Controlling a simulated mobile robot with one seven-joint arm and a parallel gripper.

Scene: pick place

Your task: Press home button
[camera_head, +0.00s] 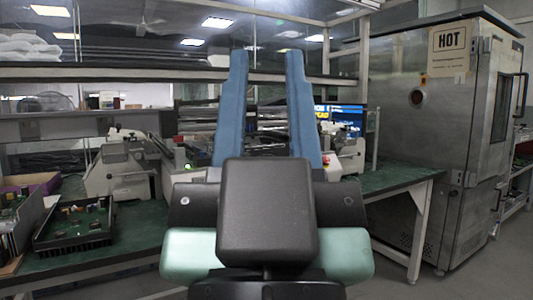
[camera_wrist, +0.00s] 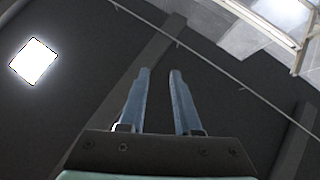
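My gripper (camera_head: 267,60) points away from me in the middle of the head view. Its two blue fingers stand apart with nothing held between them. In the wrist view my gripper (camera_wrist: 160,74) also shows a gap between the fingertips, and they point up toward a dark ceiling. I cannot make out a home button in either view. My gripper and wrist hide the middle of the bench.
A green-topped workbench (camera_head: 140,228) with grey machines (camera_head: 125,165) spans the view. A black tray (camera_head: 72,236) of circuit boards is at left. A steel cabinet (camera_head: 435,150) marked HOT stands at right.

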